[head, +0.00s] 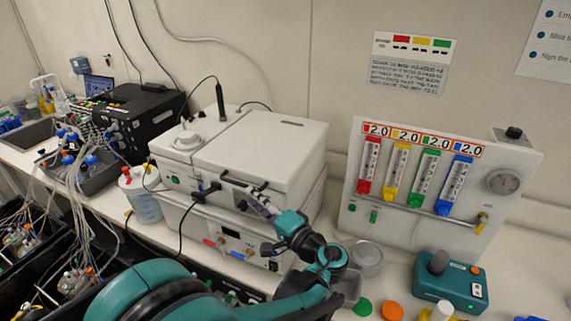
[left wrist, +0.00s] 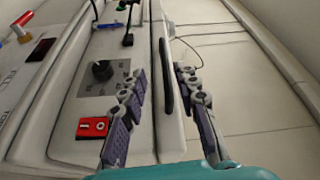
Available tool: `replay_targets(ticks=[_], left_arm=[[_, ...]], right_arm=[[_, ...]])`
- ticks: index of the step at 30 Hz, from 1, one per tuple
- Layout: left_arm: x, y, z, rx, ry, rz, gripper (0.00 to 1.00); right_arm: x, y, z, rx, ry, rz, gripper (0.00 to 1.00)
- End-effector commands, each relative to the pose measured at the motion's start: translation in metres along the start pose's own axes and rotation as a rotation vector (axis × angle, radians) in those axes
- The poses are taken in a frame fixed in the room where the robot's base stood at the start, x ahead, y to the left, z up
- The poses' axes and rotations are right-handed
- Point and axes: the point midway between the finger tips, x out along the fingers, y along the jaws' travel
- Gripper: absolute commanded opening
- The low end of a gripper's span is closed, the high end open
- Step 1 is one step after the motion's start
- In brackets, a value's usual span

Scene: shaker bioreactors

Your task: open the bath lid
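The bath is a white box unit on the bench, and its broad pale lid (head: 265,153) lies flat, apparently closed. A dark bar handle (left wrist: 167,76) runs along the lid's front edge. My left gripper (head: 247,195) is at the front of the bath, close to this edge. In the left wrist view its two fingers (left wrist: 161,78) are apart, with the handle between them and gaps visible on both sides. Whether any finger pad touches the handle is unclear. My left gripper and arm partly hide the bath's front in the head view. My right gripper is not in view.
A red switch (left wrist: 93,128) and black knob (left wrist: 102,70) sit on the bath's front panel. A gas panel with coloured flowmeters (head: 425,185) stands right of the bath, a teal device (head: 450,282) in front of it. A bottle (head: 140,197) stands left.

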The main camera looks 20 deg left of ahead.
Motion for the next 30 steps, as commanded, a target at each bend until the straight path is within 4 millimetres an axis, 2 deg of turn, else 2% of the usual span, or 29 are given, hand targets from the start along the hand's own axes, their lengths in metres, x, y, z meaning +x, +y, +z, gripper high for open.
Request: replay_targets(ticks=[5, 12, 16, 21, 27, 28, 30], left_arm=[[0.012, -0.005, -0.002, 0.001, -0.002, -0.030, 0.31], [0.052, -0.006, -0.002, 0.001, -0.002, -0.028, 0.31], [0.068, -0.006, -0.002, 0.000, -0.001, -0.027, 0.31], [0.076, -0.006, -0.003, 0.000, 0.001, -0.026, 0.31], [0.077, -0.006, -0.003, 0.001, 0.002, -0.026, 0.31], [0.077, -0.006, -0.003, 0.001, 0.002, -0.026, 0.28], [0.077, -0.006, -0.003, 0.001, 0.002, -0.026, 0.10]], right_arm=[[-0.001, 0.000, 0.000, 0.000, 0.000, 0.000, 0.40], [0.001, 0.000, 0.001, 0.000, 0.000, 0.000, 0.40], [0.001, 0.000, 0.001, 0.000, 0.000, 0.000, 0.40], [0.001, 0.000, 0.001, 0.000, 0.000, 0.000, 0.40], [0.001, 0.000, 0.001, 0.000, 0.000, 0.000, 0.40], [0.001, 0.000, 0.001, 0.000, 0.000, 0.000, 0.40], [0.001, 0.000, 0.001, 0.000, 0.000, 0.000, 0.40]])
